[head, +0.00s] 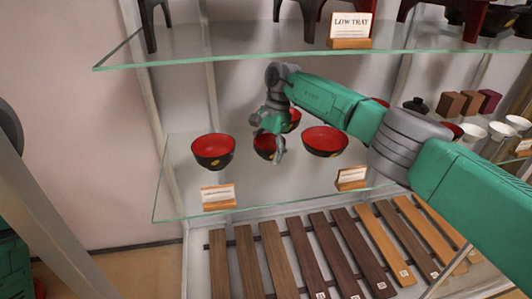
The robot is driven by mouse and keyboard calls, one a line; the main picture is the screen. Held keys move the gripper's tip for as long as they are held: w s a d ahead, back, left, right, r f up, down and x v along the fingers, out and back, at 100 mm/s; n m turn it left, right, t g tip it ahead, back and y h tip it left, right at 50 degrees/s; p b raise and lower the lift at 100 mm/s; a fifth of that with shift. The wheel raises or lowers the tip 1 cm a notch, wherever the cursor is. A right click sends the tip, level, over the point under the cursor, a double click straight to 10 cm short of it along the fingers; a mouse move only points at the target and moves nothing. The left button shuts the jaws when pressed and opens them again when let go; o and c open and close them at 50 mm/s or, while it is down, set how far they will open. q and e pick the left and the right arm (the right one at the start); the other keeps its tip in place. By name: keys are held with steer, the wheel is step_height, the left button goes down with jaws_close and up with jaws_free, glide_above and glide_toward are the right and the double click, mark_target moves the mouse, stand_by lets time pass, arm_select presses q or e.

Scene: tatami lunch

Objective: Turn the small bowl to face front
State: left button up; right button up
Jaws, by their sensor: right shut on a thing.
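The small bowl (264,147), black outside and red inside, is on the glass shelf (172,203) between two larger bowls. My right gripper (278,147) comes in from the right and is shut on the small bowl at its right side. The gripper hides part of the bowl, and I cannot see its front mark clearly. I cannot tell whether the bowl touches the shelf. My left gripper is not in view.
A larger black and red bowl (213,155) stands to the left, another (325,146) to the right. Label cards (218,195) stand at the shelf's front. An upper glass shelf (200,52) holds low trays. Wooden slats (274,255) lie below.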

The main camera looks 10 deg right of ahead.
steer(key=shift+f, duration=0.2)
stand_by(0.5)
steer(key=o, duration=1.4)
steer(key=shift+c, duration=0.2)
steer(key=shift+r, duration=0.1)
steer(key=shift+r+p, duration=1.6)
steer(key=shift+r, duration=0.8)
